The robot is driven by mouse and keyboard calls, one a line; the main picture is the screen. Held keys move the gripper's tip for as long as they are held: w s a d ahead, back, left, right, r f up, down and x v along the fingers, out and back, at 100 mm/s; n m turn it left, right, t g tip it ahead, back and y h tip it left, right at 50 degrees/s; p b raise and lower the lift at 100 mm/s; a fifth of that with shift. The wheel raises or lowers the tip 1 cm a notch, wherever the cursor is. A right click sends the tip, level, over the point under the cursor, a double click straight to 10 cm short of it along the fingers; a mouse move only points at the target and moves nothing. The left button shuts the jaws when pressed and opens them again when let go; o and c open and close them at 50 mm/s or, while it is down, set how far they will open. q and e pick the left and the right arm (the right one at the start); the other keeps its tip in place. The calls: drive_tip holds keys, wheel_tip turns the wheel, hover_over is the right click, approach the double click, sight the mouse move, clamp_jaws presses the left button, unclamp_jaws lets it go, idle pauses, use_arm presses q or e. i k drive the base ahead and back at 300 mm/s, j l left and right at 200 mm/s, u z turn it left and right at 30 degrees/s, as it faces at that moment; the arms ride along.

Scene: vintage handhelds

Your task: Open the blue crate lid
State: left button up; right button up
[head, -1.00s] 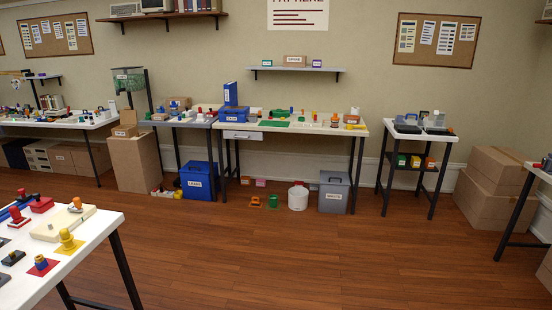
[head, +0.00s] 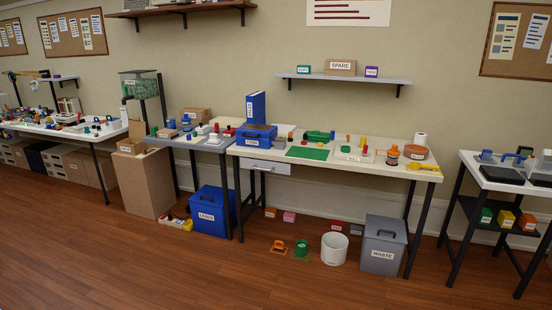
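A blue crate (head: 209,211) with a white label and a dark handle on its lid stands on the floor below the left end of the cream table. Its lid (head: 210,193) looks closed. A smaller blue box (head: 256,136), also labelled, sits on the table with a blue binder upright on or just behind it. Neither of my grippers shows in the head view.
The cream table (head: 375,163) holds many small items. A grey waste bin (head: 383,245) and a white bucket (head: 334,250) stand below its right end. A cardboard box (head: 146,183) stands left of the crate. The wooden floor (head: 180,275) in front is clear.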

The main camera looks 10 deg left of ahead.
sight(213, 193)
drive_tip(key=i+j+u, duration=0.25)
drive_tip(key=i+u, duration=0.2)
drive_tip(key=i, duration=0.8)
drive_tip(key=i+l+u, duration=0.2)
drive_tip(key=i+u, duration=0.3)
drive_tip(key=i, duration=0.7)
